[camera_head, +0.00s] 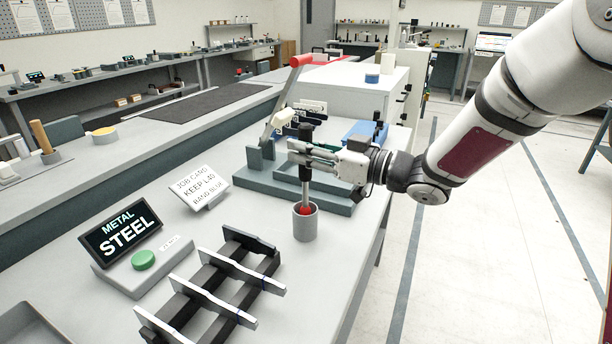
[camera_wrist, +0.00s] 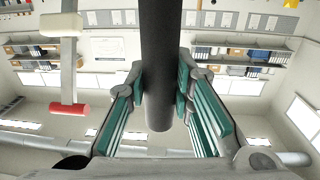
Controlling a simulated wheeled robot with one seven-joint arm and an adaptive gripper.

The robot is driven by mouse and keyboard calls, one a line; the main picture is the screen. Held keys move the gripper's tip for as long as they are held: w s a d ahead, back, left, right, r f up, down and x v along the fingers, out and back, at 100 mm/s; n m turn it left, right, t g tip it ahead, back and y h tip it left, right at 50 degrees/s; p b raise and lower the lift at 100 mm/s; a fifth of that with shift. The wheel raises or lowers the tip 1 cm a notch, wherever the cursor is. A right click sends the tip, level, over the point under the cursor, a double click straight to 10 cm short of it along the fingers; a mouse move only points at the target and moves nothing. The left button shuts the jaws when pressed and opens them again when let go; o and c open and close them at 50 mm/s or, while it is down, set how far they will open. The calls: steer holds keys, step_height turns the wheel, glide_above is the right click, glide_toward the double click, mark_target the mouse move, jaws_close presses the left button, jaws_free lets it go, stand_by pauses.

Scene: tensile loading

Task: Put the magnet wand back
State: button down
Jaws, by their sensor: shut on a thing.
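The magnet wand (camera_head: 306,182) is upright, with a black grip, a thin grey shaft and a red tip. My gripper (camera_head: 304,152) is shut on its black grip from the right. The red tip is at the mouth of a grey cup (camera_head: 306,226) on the bench; I cannot tell whether it touches the bottom. In the wrist view the wand's dark grip (camera_wrist: 160,70) stands between my green-padded fingers (camera_wrist: 160,95). The wand's lower part is out of that view.
A grey fixture with a red-handled lever (camera_head: 285,100) stands just behind the wand. A rack with specimens (camera_head: 215,285), a METAL STEEL display (camera_head: 122,232) and a job card (camera_head: 200,187) are on the bench to the left. The bench's right edge is close to the cup.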

mark_target(311, 168)
steer(key=shift+f+b, duration=0.3)
steer(key=shift+f, duration=1.7)
steer(key=shift+f, duration=0.2)
steer(key=c, duration=1.4)
jaws_free()
steer(key=shift+r, duration=0.1)
steer(key=shift+s+r, duration=0.1)
steer(key=shift+r, duration=0.05)
steer(key=v, duration=1.2)
steer(key=shift+p, duration=0.35)
